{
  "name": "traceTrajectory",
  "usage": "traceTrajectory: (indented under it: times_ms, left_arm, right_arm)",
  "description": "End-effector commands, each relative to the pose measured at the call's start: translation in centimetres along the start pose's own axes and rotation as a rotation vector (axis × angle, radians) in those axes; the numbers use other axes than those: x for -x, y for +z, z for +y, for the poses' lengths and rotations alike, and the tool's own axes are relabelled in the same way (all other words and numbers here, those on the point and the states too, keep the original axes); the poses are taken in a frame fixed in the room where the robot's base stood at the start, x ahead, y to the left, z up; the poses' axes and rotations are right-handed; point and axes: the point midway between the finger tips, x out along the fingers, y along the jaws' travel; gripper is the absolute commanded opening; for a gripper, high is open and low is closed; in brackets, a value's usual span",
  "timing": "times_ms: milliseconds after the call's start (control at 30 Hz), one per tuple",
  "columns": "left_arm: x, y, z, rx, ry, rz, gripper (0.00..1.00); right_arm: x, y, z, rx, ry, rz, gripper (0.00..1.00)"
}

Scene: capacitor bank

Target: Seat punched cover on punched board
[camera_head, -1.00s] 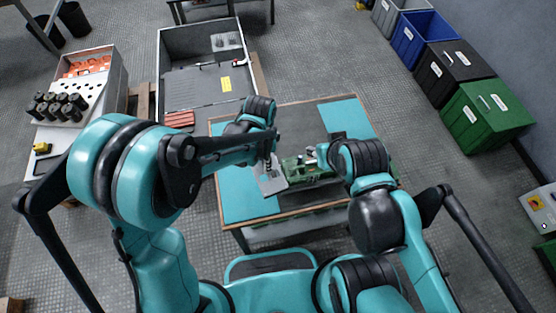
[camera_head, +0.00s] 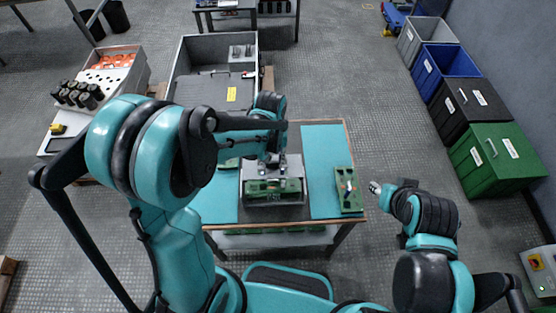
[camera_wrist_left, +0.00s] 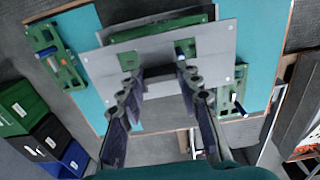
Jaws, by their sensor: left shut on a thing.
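The punched cover is a thin grey plate (camera_wrist_left: 213,60) with two square openings; it also shows in the head view (camera_head: 294,168). My left gripper (camera_wrist_left: 158,82) is shut on it, and the gripper (camera_head: 272,162) is over the middle of the table in the head view. A green board (camera_head: 275,188) shows at the cover's near side, and green with blue parts shows through the openings. The cover hides much of what lies below, so I cannot tell whether they touch. My right gripper (camera_head: 376,188) is off the table's right edge; its fingers are too small to read.
A green part (camera_head: 348,190) lies on the right teal mat (camera_head: 322,165); another (camera_head: 229,163) is on the left side. A grey crate (camera_head: 183,60) stands behind the table. Several bins, including a green one (camera_head: 500,165), line the right wall.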

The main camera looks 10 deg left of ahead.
Motion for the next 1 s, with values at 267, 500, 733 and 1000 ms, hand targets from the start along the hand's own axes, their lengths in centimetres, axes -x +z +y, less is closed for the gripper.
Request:
traceTrajectory:
  times_ms: [267, 500, 733, 1000]
  left_arm:
    - [-2.4, 0.0, 0.1, -0.003, 0.0, 0.0, 0.0]
    - [-4.9, 0.0, 0.1, -0.004, 0.0, 0.0, 0.0]
    - [-6.1, 0.0, 0.1, -0.005, 0.0, 0.0, 0.0]
    - [-6.0, 0.0, 0.1, -0.005, 0.0, 0.0, 0.0]
  right_arm:
    - [-1.5, 1.1, 0.0, 0.0, 0.0, 0.0, 0.37]
    - [-3.0, 2.1, 0.0, 0.0, 0.0, 0.0, 0.37]
    - [-3.6, 2.6, 0.0, 0.0, 0.0, 0.0, 0.37]
    - [-3.6, 2.5, 0.0, 0.0, 0.0, 0.0, 0.37]
